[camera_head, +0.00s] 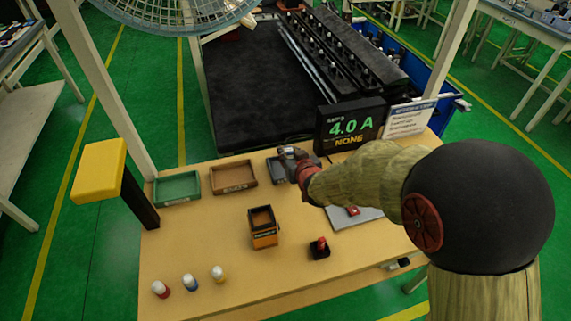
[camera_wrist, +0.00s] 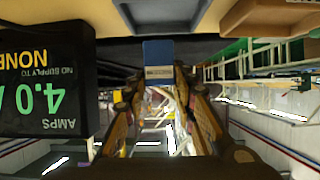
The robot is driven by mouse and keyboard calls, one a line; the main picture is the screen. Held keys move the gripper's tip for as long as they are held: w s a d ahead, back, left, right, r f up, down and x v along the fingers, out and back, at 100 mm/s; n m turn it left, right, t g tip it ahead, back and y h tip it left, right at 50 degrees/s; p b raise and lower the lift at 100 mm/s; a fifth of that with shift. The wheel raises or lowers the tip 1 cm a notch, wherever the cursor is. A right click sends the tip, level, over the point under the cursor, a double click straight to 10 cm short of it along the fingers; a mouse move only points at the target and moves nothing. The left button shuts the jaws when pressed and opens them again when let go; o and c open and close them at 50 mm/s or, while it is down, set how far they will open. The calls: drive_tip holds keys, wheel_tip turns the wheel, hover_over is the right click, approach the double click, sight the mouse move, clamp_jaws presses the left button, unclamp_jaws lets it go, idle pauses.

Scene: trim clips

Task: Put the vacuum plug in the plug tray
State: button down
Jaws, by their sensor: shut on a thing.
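My gripper (camera_head: 288,154) is at the back of the wooden bench, over or beside a grey-blue tray (camera_head: 276,173). In the wrist view my gripper (camera_wrist: 158,85) is shut on a blue block with a small pale label, which I take to be the vacuum plug (camera_wrist: 158,50). The grey-blue tray (camera_wrist: 160,14) shows beyond the plug in the wrist view. My gripper and wrist partly cover this tray in the head view. A brown tray (camera_head: 233,188) and a green tray (camera_head: 177,199) stand to its left. The tray labels are too small to read.
A black display reading 4.0 A (camera_head: 350,124) stands close behind my gripper, beside a white sign (camera_head: 409,118).

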drive_tip(key=shift+w+a+f+b, duration=0.15)
drive_tip(key=shift+w+a+f, duration=0.2)
drive_tip(key=shift+f, duration=0.25)
drive_tip(key=shift+w+a+f+b, duration=0.15)
drive_tip(key=shift+w+a+f, duration=0.2)
drive_tip(key=shift+f, duration=0.2)
drive_tip(key=shift+d+f+b, duration=0.1)
drive_tip(key=shift+f+b, duration=0.25)
drive_tip(key=shift+f, duration=1)
drive_tip(key=shift+f, duration=0.2)
drive_tip(key=c, duration=1.5)
unclamp_jaws()
drive_tip(key=shift+o, duration=0.2)
drive_tip(key=shift+r, duration=0.1)
